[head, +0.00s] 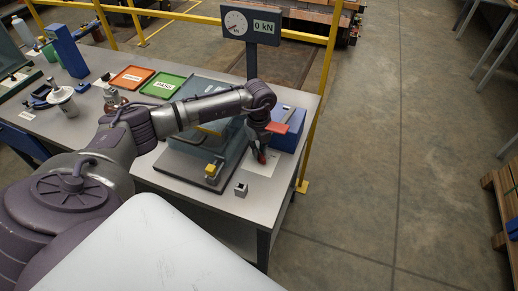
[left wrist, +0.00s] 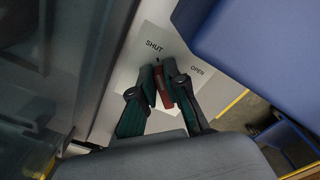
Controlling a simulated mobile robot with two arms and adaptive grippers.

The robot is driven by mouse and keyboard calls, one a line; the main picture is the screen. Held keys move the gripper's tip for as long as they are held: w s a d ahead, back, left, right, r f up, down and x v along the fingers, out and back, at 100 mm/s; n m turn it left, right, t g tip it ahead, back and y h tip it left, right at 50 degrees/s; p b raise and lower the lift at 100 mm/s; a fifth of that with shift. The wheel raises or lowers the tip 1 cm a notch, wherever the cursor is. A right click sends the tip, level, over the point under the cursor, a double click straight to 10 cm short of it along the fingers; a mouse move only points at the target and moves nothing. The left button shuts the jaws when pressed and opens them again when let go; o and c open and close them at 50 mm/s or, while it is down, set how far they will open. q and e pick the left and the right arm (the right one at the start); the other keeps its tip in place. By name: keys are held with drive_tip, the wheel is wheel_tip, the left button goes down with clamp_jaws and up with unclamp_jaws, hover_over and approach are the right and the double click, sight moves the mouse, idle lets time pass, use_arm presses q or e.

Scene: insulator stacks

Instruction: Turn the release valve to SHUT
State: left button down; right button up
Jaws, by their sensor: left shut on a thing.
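The release valve's red lever (left wrist: 166,92) stands between the fingers of my left gripper (left wrist: 164,86) in the left wrist view. Its dark tip points up between the printed words, closer to SHUT (left wrist: 154,46) than to OPEN (left wrist: 197,70). The words are on a white label (left wrist: 145,75) beside a blue block. In the head view my left gripper (head: 260,156) points down at the table's right end, shut on the lever, and only a bit of red shows at its fingertips. The valve's base is hidden by the fingers. My right gripper is not in view.
The blue block (head: 291,138) stands right beside my gripper, with a clear-walled rig (head: 205,155) to its left. A gauge sign (head: 250,24) reading 0 kN stands behind. A small metal block (head: 241,190) is near the front edge.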

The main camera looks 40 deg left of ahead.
use_arm(q)
drive_tip(key=c, duration=1.2)
unclamp_jaws()
